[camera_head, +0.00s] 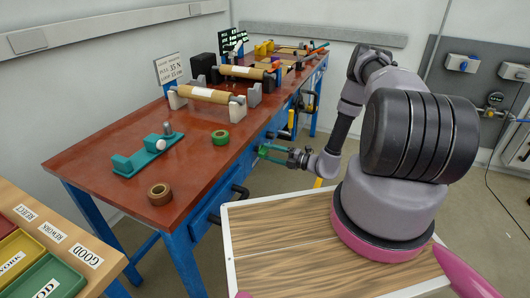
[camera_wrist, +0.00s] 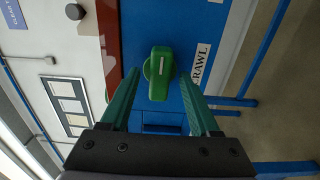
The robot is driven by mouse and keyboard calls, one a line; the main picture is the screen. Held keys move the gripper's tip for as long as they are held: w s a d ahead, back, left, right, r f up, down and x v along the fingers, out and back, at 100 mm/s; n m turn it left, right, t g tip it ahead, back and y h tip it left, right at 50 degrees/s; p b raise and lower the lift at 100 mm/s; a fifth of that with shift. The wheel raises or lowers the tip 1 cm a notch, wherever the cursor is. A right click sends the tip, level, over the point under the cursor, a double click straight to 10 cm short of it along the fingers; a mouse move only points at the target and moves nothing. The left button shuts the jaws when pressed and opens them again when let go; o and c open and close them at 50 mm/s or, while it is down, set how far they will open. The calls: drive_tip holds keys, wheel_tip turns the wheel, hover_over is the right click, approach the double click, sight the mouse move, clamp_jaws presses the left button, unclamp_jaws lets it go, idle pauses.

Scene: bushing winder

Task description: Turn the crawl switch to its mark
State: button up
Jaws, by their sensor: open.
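The crawl switch (camera_wrist: 160,73) is a green knob with a raised bar handle on a blue panel, in the wrist view. A white label reading CRAWL (camera_wrist: 201,62) is beside it, to its right. The switch bar runs roughly up and down in the picture. I cannot clearly make out the mark. My gripper (camera_wrist: 159,82) is open, its two green fingers on either side of the switch with visible gaps, so it does not appear gripped. In the head view my gripper (camera_head: 264,152) is at the blue front of the workbench; the switch is hidden there.
The red-topped workbench (camera_head: 190,160) carries a teal fixture (camera_head: 138,160), a green tape roll (camera_head: 220,137), a brown tape roll (camera_head: 159,194) and a winding on supports (camera_head: 204,94). Black handles (camera_head: 240,192) stick out from its blue front. Sorting trays (camera_head: 50,275) stand lower left.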

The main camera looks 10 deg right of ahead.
drive_tip(key=shift+x, duration=1.25)
clamp_jaws()
